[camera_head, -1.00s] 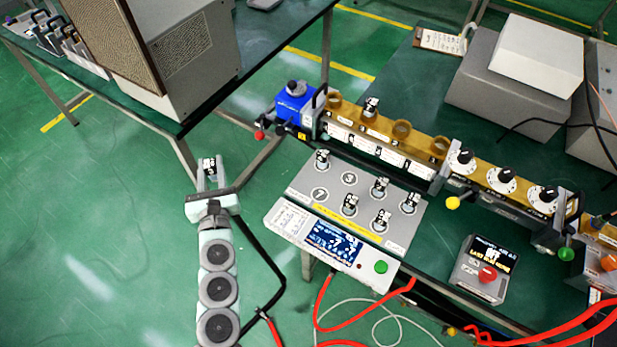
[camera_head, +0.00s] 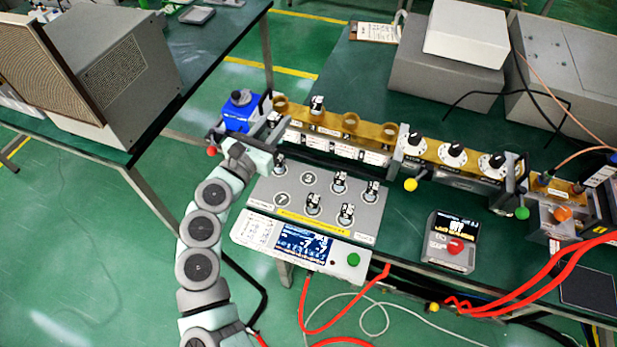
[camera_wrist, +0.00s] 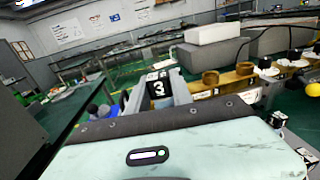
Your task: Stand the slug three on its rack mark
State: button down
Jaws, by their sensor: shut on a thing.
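Slug three (camera_wrist: 158,88), a dark block with a white "3" on its face, sits between the fingers of my gripper (camera_wrist: 153,96), which is shut on it. In the head view the end of my arm is at the rack's upper left corner, beside the blue unit; the slug cannot be made out clearly there. The grey rack (camera_head: 372,224) has two empty round marks: mark 3 (camera_head: 309,178) in the back row and mark 7 (camera_head: 282,200) in front of it. Several other slugs, such as one (camera_head: 340,182) just right of mark 3, stand on the rack.
The blue unit (camera_head: 238,112) with a dark handle is close to my gripper. A brass-coloured bar with round sockets (camera_head: 350,121) runs behind the rack, one socket holding a slug (camera_head: 317,104). Dials (camera_head: 453,152) stand to its right. Red cables (camera_head: 540,276) lie at the right.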

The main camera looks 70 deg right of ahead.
jog(key=s+d+r+m+g, duration=0.1)
jog(key=s+d+m+g, duration=0.2)
jog(key=s+g, duration=0.3)
jog(key=shift+t+y, duration=0.4)
jog(key=shift+t, duration=0.3)
jog(key=f+b, duration=0.1)
jog(key=f, duration=0.4)
jog(key=f+b, duration=0.1)
jog(key=f, duration=0.3)
jog(key=s+f+b, duration=0.1)
jog(key=f, duration=0.4)
jog(key=shift+f, duration=0.35)
jog(key=shift+f+b, duration=0.45)
jog(key=shift+f, duration=1.6)
jog(key=shift+f+b, duration=0.2)
jog(key=shift+b, duration=0.15)
jog(key=c, duration=1.1)
grip_release()
jog(key=shift+r, duration=0.1)
jog(key=shift+r+p, duration=0.2)
jog(key=shift+p, duration=0.2)
jog(key=v, duration=1.2)
jog(key=shift+w+p, duration=0.1)
jog(key=shift+p, duration=0.25)
